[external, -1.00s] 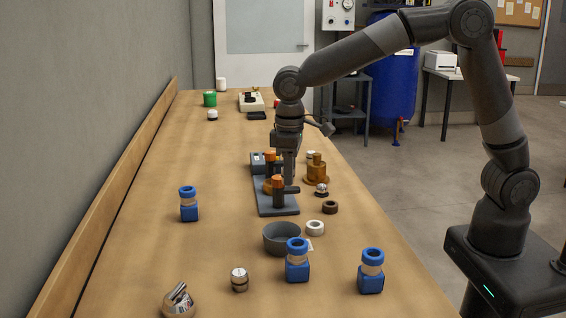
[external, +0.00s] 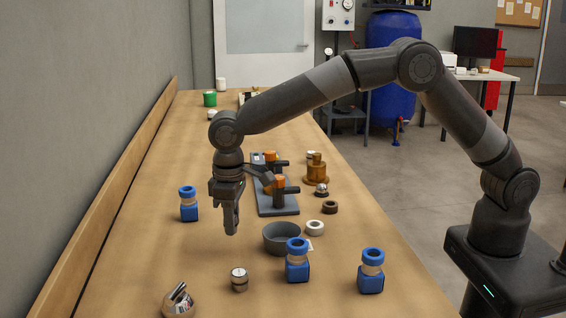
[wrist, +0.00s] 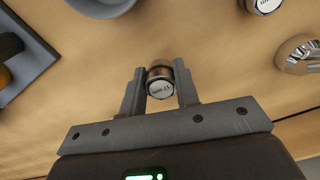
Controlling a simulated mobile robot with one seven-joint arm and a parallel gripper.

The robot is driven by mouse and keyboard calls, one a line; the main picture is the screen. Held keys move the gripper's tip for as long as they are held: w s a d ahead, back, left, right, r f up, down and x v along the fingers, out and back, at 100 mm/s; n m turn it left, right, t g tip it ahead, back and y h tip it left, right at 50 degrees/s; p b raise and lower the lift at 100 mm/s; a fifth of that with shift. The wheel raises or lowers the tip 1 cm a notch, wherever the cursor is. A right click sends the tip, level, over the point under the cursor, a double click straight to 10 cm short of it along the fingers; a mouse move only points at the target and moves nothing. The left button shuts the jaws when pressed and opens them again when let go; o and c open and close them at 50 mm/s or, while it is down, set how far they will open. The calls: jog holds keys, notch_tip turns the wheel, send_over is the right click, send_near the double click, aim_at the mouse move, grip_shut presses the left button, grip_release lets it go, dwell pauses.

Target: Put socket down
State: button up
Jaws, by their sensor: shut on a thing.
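The socket (wrist: 160,82) is a short metallic cylinder with a pale, printed end face. In the wrist view it sits between the two fingers of my gripper (wrist: 160,88), which is shut on it. In the external view my gripper (external: 231,230) points down over the left part of the bench, left of the grey bowl (external: 281,240). The socket cannot be made out there. I cannot tell for sure how far it is above the wood.
A similar capped cylinder (external: 239,280) stands nearer the camera, by a shiny-topped round object (external: 179,302). Blue-topped bottles (external: 188,205) stand around. A grey fixture plate (external: 278,211) with orange-topped posts lies behind the bowl. Bare wood surrounds my gripper.

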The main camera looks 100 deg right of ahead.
aim_at(230, 255)
jog(key=shift+w+a+f, duration=0.45)
jog(key=shift+a+f, duration=0.05)
jog(key=shift+a, duration=0.15)
jog(key=shift+f, duration=1.95)
jog(key=shift+f, duration=0.1)
jog(key=o, duration=1)
jog(key=shift+f, duration=0.1)
jog(key=shift+o, duration=0.2)
